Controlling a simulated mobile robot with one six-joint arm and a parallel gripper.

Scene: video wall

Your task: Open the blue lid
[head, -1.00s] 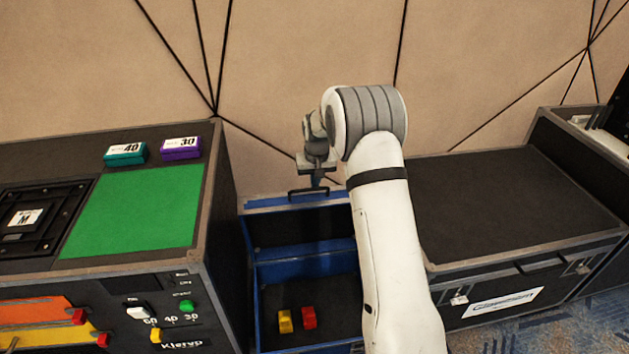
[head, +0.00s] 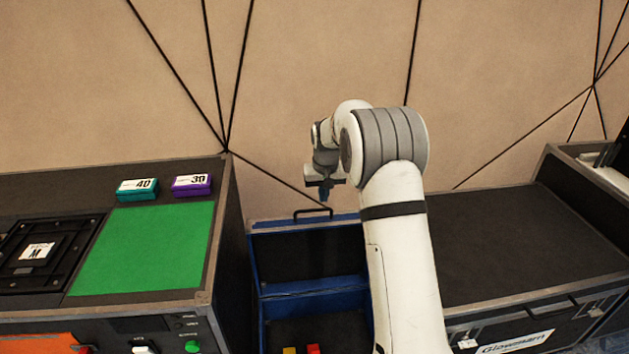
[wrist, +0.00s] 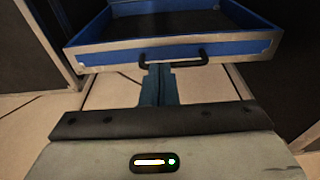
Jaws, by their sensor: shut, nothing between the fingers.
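The blue lid (head: 308,221) stands raised at the back of the blue box, its dark inner side facing me. Its black handle (head: 312,212) sticks up from the top edge. My gripper (head: 324,196) is shut and empty, just above and right of the handle in the head view. In the wrist view the shut fingers (wrist: 158,84) point at the handle (wrist: 175,62) and the lid's rim (wrist: 225,49). I cannot tell whether they touch the handle.
The open blue box (head: 262,309) holds a yellow block (head: 289,350) and a red block (head: 313,349). A case with a green panel (head: 145,250) stands at left, with teal (head: 138,189) and purple (head: 192,185) boxes on it. A dark case (head: 520,240) is at right. A wall is close behind.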

